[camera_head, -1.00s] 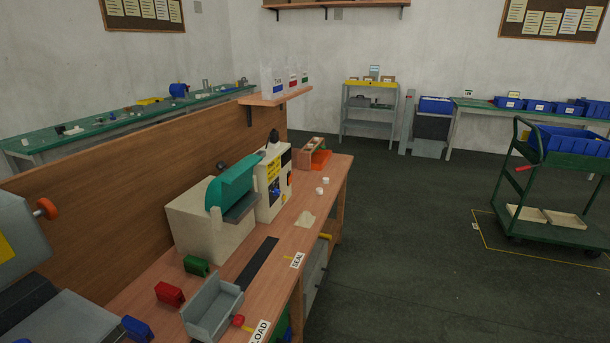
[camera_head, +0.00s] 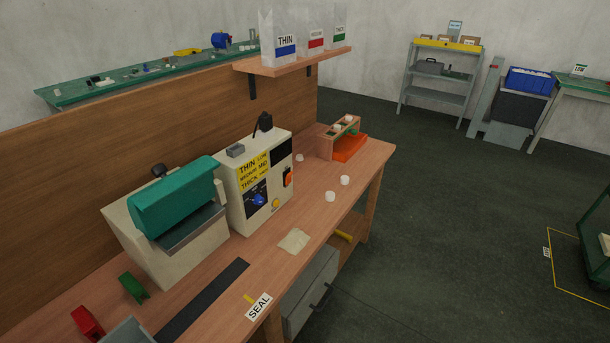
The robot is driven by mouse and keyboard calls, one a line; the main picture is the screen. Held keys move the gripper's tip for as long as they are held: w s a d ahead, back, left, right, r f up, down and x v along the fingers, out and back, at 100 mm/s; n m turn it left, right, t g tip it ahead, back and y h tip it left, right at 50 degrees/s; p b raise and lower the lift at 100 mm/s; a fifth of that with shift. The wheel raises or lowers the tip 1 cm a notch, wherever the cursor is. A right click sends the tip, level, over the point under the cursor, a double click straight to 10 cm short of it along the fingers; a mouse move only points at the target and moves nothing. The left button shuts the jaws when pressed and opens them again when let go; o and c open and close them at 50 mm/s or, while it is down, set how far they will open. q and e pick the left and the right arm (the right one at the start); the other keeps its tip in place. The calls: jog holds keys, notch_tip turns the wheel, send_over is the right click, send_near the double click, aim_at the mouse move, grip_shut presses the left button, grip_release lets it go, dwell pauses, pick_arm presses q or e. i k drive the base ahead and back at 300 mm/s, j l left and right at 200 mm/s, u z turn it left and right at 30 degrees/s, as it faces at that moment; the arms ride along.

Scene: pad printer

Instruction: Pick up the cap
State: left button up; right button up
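Three small white round pieces that look like caps lie on the wooden bench near its far right end. One cap (camera_head: 330,196) is nearest, another cap (camera_head: 345,180) is close to the bench edge, and a third cap (camera_head: 300,157) is beside the control box. Which one the task means cannot be told. An orange and wooden rack (camera_head: 345,142) behind them holds small white pieces on top. Neither of my grippers is in view.
A cream control box (camera_head: 255,180) and a teal-topped machine (camera_head: 165,225) stand on the bench (camera_head: 330,230). A beige cloth or pouch (camera_head: 294,241) lies at the front. A shelf (camera_head: 295,64) with bags hangs above. Dark floor (camera_head: 455,220) is open to the right.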

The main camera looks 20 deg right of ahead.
aim_at(330, 196)
jog(key=i+l+u, duration=0.25)
jog(key=l+u, duration=0.25)
jog(key=l, duration=0.45)
jog(key=l+u, duration=0.45)
jog(key=l, duration=0.55)
jog(key=l+u, duration=0.5)
jog(key=l, duration=0.55)
jog(key=k, duration=0.05)
